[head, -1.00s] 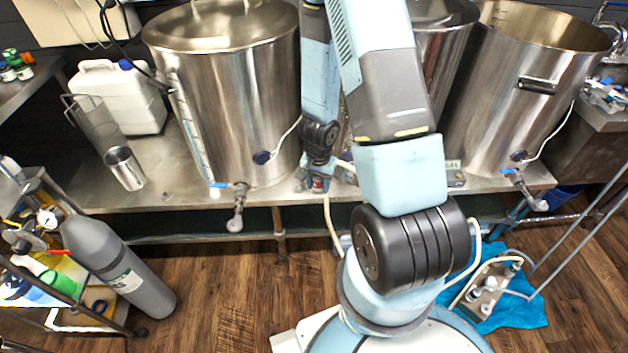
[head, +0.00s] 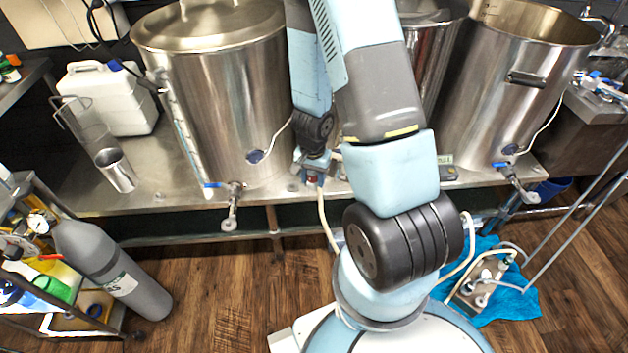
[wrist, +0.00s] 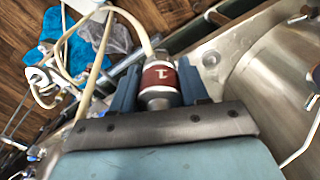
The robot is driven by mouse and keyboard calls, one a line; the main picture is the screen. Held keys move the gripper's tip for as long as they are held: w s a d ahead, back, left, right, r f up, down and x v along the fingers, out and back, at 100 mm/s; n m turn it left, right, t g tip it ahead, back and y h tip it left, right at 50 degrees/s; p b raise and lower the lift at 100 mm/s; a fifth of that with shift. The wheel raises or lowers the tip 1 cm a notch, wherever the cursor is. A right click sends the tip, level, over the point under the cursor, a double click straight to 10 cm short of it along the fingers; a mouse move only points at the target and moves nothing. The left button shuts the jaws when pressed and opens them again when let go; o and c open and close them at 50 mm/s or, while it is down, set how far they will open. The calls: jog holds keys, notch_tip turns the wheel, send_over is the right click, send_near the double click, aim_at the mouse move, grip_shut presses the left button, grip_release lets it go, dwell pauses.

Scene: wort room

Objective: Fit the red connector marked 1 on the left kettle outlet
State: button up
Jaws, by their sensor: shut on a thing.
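My gripper (wrist: 158,88) is shut on the red connector (wrist: 158,77), whose band shows the number 1 in the wrist view. A pale hose runs from the connector's far end. In the head view my gripper (head: 314,168) hangs at the bench front, right of the left kettle (head: 215,90), with the red connector (head: 313,180) just showing below it. The left kettle outlet (head: 232,205), a metal valve with a blue handle, points down over the bench edge. The gripper is apart from it, to its right.
A right kettle (head: 490,100) has its own outlet (head: 518,185). A pump (head: 480,284) lies on a blue cloth (head: 520,307) on the floor. A grey gas cylinder (head: 105,265) and a cart stand at left. A white jerrycan (head: 110,98) and a metal cup (head: 116,170) are on the bench.

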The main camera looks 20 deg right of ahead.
jog(key=shift+r, duration=1.3)
jog(key=shift+w, duration=0.1)
